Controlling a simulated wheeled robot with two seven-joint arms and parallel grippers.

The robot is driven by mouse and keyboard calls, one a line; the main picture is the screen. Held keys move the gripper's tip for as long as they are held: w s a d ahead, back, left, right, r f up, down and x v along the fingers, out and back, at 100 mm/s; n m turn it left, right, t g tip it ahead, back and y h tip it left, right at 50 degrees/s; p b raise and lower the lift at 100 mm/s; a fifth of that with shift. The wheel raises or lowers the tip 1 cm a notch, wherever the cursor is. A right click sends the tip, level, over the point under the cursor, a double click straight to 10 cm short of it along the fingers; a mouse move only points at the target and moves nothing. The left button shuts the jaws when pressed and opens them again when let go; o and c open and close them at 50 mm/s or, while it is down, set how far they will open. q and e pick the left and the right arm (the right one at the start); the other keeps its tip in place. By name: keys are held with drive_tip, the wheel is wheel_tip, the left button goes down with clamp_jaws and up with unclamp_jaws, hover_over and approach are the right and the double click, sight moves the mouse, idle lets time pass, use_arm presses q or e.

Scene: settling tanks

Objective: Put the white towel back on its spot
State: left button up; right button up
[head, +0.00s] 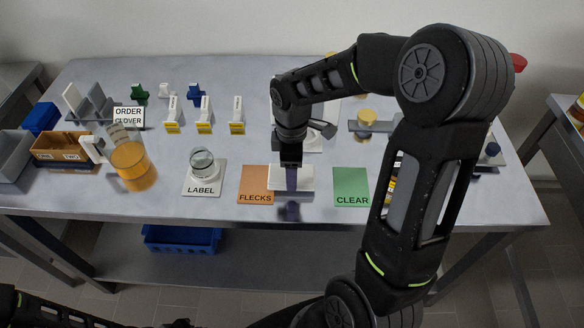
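A white piece that looks like the folded white towel (305,177) shows between the orange FLECKS card (256,184) and the green CLEAR card (351,187). My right gripper (291,180) points straight down at it. One dark purple finger crosses its front face, and white shows on both sides, so the gripper appears shut on it. The towel is at or just above the tabletop; its exact height is hard to tell. The other finger is hidden. My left gripper is not visible; only part of my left arm shows at the bottom left.
A jar of amber liquid (133,168) and a glass dish on the LABEL card (201,191) stand to the left. White holders with yellow tags (204,115) stand behind. A stand with a yellow-topped piece (367,117) is at back right.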

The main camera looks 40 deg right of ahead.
drive_tip(key=shift+f+b, duration=0.3)
drive_tip(key=shift+f, duration=0.15)
drive_tip(key=o, duration=1.3)
drive_tip(key=shift+r, duration=0.2)
drive_tip(key=shift+w+r+p, duration=0.1)
drive_tip(key=shift+r+p, duration=0.25)
drive_tip(key=shift+r, duration=0.25)
wheel_tip(320, 180, up, 11)
drive_tip(key=shift+r+b, duration=0.15)
drive_tip(key=shift+b, duration=0.25)
